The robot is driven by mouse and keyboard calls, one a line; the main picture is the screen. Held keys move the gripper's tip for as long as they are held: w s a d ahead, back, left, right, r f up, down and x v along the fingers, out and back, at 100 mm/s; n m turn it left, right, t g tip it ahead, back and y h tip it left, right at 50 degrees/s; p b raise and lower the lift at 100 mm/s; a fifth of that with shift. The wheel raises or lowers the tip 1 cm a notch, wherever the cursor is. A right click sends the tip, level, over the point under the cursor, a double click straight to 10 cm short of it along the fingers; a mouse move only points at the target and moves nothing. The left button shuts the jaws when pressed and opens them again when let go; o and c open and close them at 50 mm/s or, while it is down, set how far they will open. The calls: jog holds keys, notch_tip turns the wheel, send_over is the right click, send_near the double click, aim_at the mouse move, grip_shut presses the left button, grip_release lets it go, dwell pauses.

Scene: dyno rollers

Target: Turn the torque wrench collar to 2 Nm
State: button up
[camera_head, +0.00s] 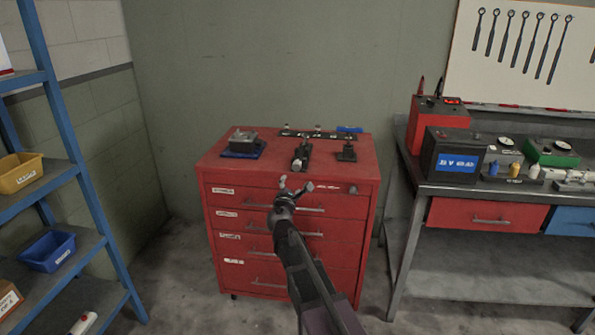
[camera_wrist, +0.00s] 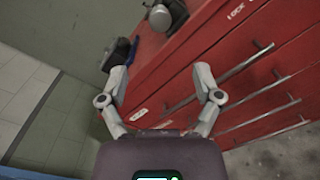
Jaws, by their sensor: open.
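A dark tool-like device with a pale end (camera_head: 301,155) lies near the front middle of the red cabinet's top (camera_head: 270,165). It may be the torque wrench, but its collar and any scale marks are too small to read. My gripper (camera_head: 296,186) is open and empty, in front of the cabinet's upper drawers and apart from the device. In the wrist view, my gripper's (camera_wrist: 165,75) fingers are spread with nothing between them. A rounded grey metal part (camera_wrist: 162,15) shows at the top of that view, beyond the fingers; I cannot tell which thing it is.
A grey metal block on a blue base (camera_head: 242,143) is at the cabinet's left, a small black stand (camera_head: 346,152) at its right, and a dark rack (camera_head: 315,134) at the back. A workbench (camera_head: 520,187) stands right; blue-framed shelves (camera_head: 75,245) stand left.

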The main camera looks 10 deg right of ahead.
aim_at(297, 167)
dwell(0.4)
jog(key=x, duration=1.3)
jog(key=shift+w+d, duration=0.1)
jog(key=shift+w, duration=0.25)
grip_shut()
